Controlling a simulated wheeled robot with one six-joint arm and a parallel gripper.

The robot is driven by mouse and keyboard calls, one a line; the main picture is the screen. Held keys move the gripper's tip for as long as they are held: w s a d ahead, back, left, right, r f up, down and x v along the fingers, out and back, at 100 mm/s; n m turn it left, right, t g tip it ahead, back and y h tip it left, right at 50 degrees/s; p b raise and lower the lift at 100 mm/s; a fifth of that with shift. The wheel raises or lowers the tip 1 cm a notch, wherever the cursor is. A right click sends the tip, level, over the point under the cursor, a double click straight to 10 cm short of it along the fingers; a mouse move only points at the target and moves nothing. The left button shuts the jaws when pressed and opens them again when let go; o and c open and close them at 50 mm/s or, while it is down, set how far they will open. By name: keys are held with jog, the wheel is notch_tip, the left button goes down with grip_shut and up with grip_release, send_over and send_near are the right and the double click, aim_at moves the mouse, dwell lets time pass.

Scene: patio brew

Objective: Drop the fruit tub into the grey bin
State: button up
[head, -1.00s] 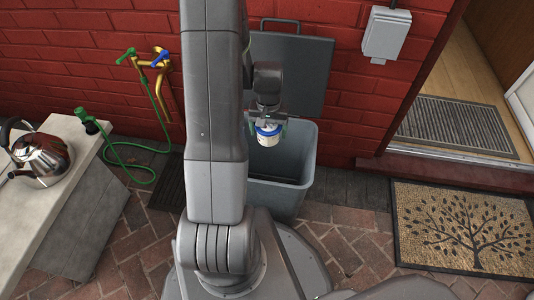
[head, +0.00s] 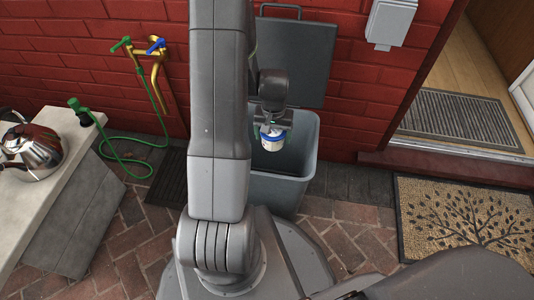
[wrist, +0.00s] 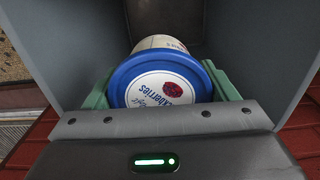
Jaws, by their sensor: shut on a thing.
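The fruit tub (head: 272,142) is white with a blue-rimmed lid. In the wrist view its lid (wrist: 160,88) shows a berry picture and lettering that reads as a berries label. My gripper (head: 272,132) is shut on the tub, with a green finger on each side of it in the wrist view (wrist: 165,92). The grey bin (head: 306,150) stands against the brick wall with its lid (head: 293,60) raised behind it. The tub is over the bin's open mouth. In the wrist view the bin's grey inner walls (wrist: 268,50) lie on both sides of the tub.
A steel kettle (head: 35,150) stands on a pale bench (head: 60,185) at the left. A green hose (head: 125,158) hangs from a brass tap (head: 158,70) on the wall. A tree-pattern doormat (head: 465,225) lies at the right by the doorway.

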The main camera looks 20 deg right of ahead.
jog(key=o, duration=1.1)
notch_tip(320, 180, up, 14)
jog(key=p, duration=0.5)
notch_tip(320, 180, down, 14)
jog(key=b, duration=0.5)
notch_tip(320, 180, up, 2)
jog(key=shift+r+p, duration=0.1)
jog(key=shift+p, duration=0.8)
jog(key=shift+r+p, duration=0.55)
jog(key=shift+r, duration=0.3)
jog(key=shift+f, duration=0.15)
